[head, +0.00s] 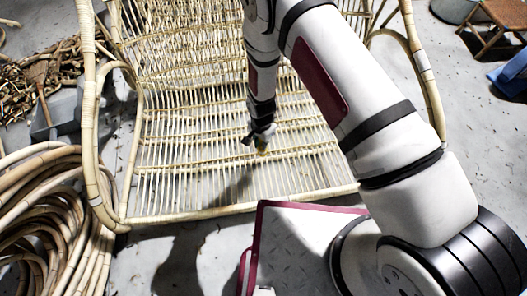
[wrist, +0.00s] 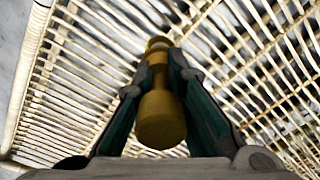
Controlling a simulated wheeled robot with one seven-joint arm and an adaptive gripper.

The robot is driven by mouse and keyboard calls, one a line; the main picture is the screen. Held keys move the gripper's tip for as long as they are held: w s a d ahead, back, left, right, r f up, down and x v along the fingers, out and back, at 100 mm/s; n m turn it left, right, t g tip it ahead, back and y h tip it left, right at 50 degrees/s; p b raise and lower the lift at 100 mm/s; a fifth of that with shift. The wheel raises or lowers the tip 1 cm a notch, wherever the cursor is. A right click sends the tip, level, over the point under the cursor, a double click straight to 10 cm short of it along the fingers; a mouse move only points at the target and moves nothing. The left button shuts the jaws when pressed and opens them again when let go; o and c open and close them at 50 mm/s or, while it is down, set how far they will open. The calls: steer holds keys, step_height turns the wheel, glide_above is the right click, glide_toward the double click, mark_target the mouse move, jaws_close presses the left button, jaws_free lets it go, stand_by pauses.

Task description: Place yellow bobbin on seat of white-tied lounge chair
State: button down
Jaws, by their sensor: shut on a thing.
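The rattan lounge chair fills the upper middle of the head view, and its slatted seat (head: 200,165) faces me. White wrapping shows on its right arm post (head: 421,62). My gripper (head: 260,143) is above the seat, pointing down. It is shut on the yellow bobbin (wrist: 160,115), which stands out between the two fingers in the wrist view. In the head view only a small bit of the bobbin (head: 262,150) shows below the fingers. The seat slats (wrist: 75,85) lie behind the bobbin in the wrist view. I cannot tell whether the bobbin touches them.
A coil of rattan poles (head: 45,220) lies at the left front, beside the chair. Behind it are a grey bin (head: 66,112) and a heap of cane scraps (head: 60,68). A wooden stool (head: 500,18) and a blue object (head: 512,75) are at the far right.

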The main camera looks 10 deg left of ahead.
mark_target(262, 150)
step_height(262, 150, down, 7)
steer(key=shift+r+b, duration=0.2)
steer(key=shift+b, duration=1)
steer(key=shift+f, duration=0.1)
steer(key=c, duration=1.7)
jaws_free()
steer(key=shift+o, duration=0.2)
step_height(262, 150, up, 12)
steer(key=p, duration=0.4)
